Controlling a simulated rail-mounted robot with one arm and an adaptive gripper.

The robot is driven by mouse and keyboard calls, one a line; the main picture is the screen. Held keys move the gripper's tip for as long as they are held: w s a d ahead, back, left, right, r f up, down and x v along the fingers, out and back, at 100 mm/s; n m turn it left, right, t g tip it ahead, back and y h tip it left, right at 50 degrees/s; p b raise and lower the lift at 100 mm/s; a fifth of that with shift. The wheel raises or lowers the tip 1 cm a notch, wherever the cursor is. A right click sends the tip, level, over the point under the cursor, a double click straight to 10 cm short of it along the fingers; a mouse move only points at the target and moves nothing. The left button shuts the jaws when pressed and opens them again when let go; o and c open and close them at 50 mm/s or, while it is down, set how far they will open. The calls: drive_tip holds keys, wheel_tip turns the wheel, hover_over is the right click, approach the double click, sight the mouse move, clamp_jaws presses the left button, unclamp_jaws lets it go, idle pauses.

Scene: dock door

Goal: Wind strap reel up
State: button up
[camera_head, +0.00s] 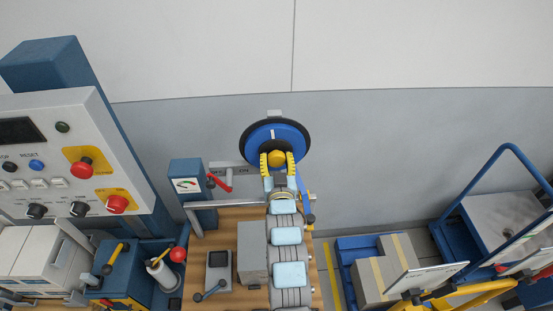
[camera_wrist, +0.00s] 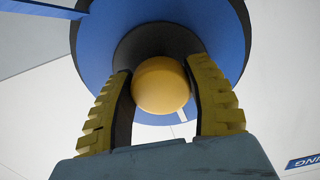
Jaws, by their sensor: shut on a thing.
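The strap reel (camera_head: 298,140) is a blue disc with a black rim, mounted on the grey wall in the head view. A white mark shows near the top of its face. A yellow round knob (camera_head: 276,158) sits at its centre. The blue reel (camera_wrist: 100,45) fills the top of the wrist view, with a dark hub around the yellow knob (camera_wrist: 161,85). My gripper (camera_head: 277,163) has yellow ribbed fingers on either side of the knob.
A control panel (camera_head: 75,150) with red buttons stands at the left. A red-handled lever (camera_head: 220,183) and a gauge post (camera_head: 187,185) are left of the reel. A wooden bench (camera_head: 225,228) lies below. Boxes in a blue crate (camera_head: 345,265) and a cart stand at right.

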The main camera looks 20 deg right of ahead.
drive_tip(key=shift+f+m+b, duration=0.1)
drive_tip(key=shift+m+b, duration=0.35)
drive_tip(key=shift+m, duration=0.05)
drive_tip(key=o, duration=1.3)
drive_tip(key=shift+s, duration=0.1)
drive_tip(key=shift+v, duration=5.85)
